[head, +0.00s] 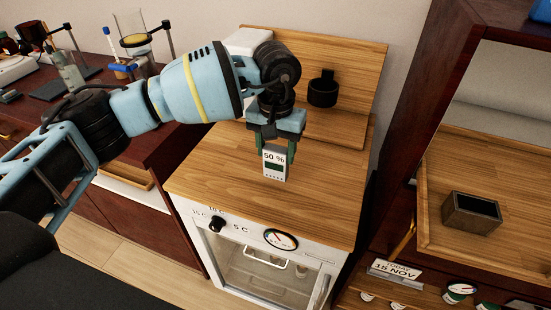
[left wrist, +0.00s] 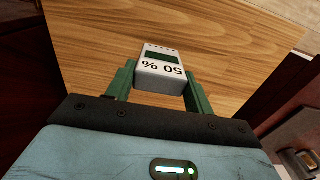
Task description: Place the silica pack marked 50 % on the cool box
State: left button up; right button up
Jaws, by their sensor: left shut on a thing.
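The silica pack marked 50 % (head: 274,163) is a small white block with a dark green panel. It also shows in the left wrist view (left wrist: 161,70), with its label upside down. My left gripper (head: 275,150) is shut on it, with a green finger on each side, and holds it upright over the wooden top of the cool box (head: 205,175). I cannot tell whether the pack's bottom touches the wood. The cool box has a white front with a glass door, a dial and a black knob. My right gripper is in neither view.
A black holder (head: 322,90) is at the back of the wooden top. Dark cabinets stand left and right, with glassware (head: 132,30) on the left one. A small dark open box (head: 471,213) sits on the right shelf. The wood around the pack is clear.

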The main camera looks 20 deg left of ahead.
aim_at(276, 161)
pick_arm(q)
jog(key=shift+f, duration=0.6)
notch_tip(276, 161, down, 2)
jog(key=shift+w+f+p, duration=0.1)
jog(key=shift+f+p, duration=0.05)
jog(key=shift+p, duration=0.2)
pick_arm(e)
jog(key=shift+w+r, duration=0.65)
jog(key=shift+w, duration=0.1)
pick_arm(q)
jog(key=shift+f, duration=0.1)
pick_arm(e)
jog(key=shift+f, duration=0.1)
pick_arm(q)
jog(key=shift+f, duration=0.15)
jog(key=o, duration=1.1)
jog(key=shift+c, duration=0.2)
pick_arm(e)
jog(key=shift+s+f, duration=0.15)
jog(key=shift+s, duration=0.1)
